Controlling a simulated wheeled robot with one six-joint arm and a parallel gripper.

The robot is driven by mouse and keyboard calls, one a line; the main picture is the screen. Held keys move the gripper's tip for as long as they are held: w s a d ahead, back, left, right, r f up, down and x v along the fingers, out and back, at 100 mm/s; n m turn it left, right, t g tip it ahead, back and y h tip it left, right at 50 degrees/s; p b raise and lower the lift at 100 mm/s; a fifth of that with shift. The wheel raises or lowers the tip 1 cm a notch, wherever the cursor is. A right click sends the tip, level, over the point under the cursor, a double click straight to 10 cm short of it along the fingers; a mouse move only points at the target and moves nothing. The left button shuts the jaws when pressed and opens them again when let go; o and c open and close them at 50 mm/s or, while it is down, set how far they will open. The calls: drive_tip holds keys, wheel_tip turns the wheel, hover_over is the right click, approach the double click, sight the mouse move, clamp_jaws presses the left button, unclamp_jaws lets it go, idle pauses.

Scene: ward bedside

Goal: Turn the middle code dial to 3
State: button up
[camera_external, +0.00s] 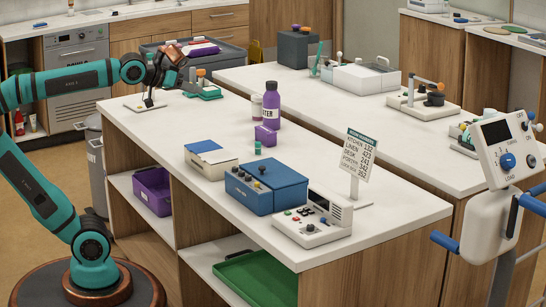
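A blue box (278,188) stands on the near white counter. Small round dials (246,179) sit in a row on its lighter blue front part; they look like the code dials. The middle one is too small for me to read its number. A dark knob (262,170) stands on top of the box. My gripper (149,99) is at the far left end of the counter, pointing down over a small white plate (134,104), well away from the blue box. It is too small and dark to tell whether its fingers are open or shut.
A control panel (312,222) stands right of the blue box, a cream box (211,160) left of it. A purple bottle (271,104), a purple box (265,135) and a number sign (356,156) stand behind. The counter's front edge (230,222) is close to the box.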

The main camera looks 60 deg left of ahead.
drive_tip(key=w+d+f+n+g, duration=0.25)
drive_tip(key=d+g, duration=0.35)
drive_tip(key=d, duration=0.7)
drive_tip(key=n+g+y, duration=0.4)
drive_tip(key=n+y, duration=0.1)
approach(242, 172)
drive_tip(key=x, duration=0.7)
drive_tip(key=shift+a+f, duration=0.1)
drive_tip(key=shift+f, duration=0.2)
drive_tip(key=shift+c, duration=0.2)
clamp_jaws()
